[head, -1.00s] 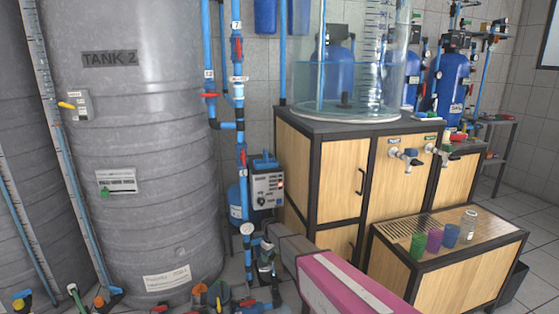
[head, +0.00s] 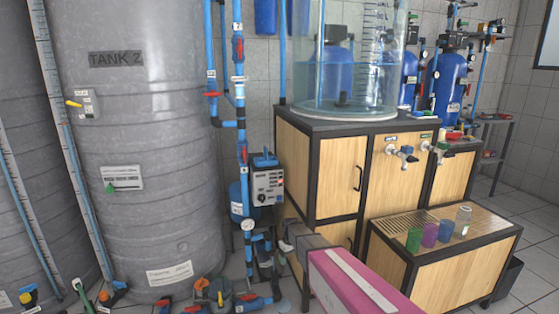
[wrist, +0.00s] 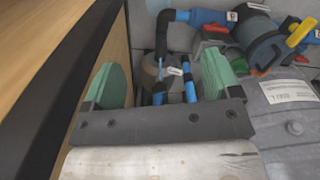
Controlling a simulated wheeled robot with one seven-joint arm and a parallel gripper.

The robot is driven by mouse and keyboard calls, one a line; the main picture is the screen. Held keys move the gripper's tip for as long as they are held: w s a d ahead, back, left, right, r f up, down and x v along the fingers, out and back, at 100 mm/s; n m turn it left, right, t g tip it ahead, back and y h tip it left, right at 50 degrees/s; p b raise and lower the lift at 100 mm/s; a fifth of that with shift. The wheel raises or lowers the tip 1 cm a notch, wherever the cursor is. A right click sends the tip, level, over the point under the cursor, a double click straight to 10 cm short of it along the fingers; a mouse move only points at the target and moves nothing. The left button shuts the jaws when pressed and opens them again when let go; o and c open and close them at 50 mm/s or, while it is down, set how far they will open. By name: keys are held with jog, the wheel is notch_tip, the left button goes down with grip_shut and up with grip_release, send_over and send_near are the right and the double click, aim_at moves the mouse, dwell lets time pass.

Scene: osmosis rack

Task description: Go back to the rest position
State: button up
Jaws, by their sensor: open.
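My gripper (wrist: 160,82) is open in the wrist view, its two green-padded fingers wide apart with nothing held between them. Past the fingers are blue and black pipes (wrist: 187,88) and a rounded grey vessel, partly hidden by my gripper. In the head view my pink forearm reaches in from the bottom, with its grey end in front of the wooden cabinet (head: 318,180) and close to the blue pipes. The fingertips are too small to make out clearly there.
The large grey tank (head: 135,225) marked TANK 2 stands at left. Valves and pipes (head: 220,295) crowd the floor beside it. A low wooden bench (head: 445,270) at right holds green, purple and blue cups and a clear bottle (head: 463,222). Tiled floor is open at far right.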

jog(key=s+d+r+m, duration=0.2)
jog(key=s+d+r, duration=0.2)
jog(key=s, duration=0.4)
jog(key=s+d+r+m, duration=0.2)
jog(key=s+d+r, duration=0.2)
jog(key=s, duration=0.4)
jog(key=s+d+r+m, duration=0.2)
jog(key=s+d+r, duration=0.2)
jog(key=s+d, duration=0.2)
jog(key=shift+s+r, duration=0.35)
jog(key=shift+s, duration=0.65)
